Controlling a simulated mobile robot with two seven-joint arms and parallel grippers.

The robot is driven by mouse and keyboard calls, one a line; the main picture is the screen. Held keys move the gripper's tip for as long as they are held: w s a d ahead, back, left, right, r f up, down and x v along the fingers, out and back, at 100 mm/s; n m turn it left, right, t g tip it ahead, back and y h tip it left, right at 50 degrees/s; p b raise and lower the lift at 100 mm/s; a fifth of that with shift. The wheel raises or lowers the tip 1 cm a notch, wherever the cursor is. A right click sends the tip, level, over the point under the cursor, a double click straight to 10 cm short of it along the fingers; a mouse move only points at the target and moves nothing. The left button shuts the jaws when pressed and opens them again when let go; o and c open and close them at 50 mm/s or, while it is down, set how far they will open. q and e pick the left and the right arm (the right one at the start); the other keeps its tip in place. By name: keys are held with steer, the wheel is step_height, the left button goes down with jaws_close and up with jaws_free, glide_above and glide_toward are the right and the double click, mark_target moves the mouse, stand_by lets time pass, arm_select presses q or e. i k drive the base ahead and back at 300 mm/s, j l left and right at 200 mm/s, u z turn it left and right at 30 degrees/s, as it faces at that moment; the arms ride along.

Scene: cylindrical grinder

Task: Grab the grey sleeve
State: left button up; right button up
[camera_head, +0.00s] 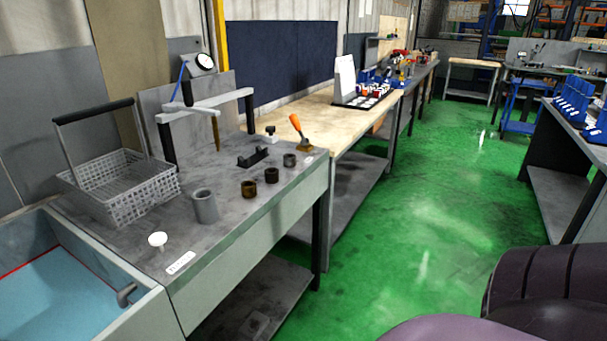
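A grey sleeve (205,207), a hollow upright cylinder, stands on the grey bench top near its front edge, right of the wire basket. A smaller, darker grey ring-shaped piece (290,160) stands farther back in the same row. Two brown sleeves, a nearer one (249,189) and a farther one (272,175), stand between them. Neither of my grippers shows in the head view, and nothing is touching the sleeves.
The wire basket (147,204) with a raised handle stands left of the sleeve. A white round-topped piece (158,239) is in front. A gauge stand (205,108) rises behind. A blue-bottomed basin (70,300) adjoins at left. The green floor (430,225) right of the bench is clear.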

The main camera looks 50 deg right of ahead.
mark_target(290, 159)
steer(key=z, duration=1.35)
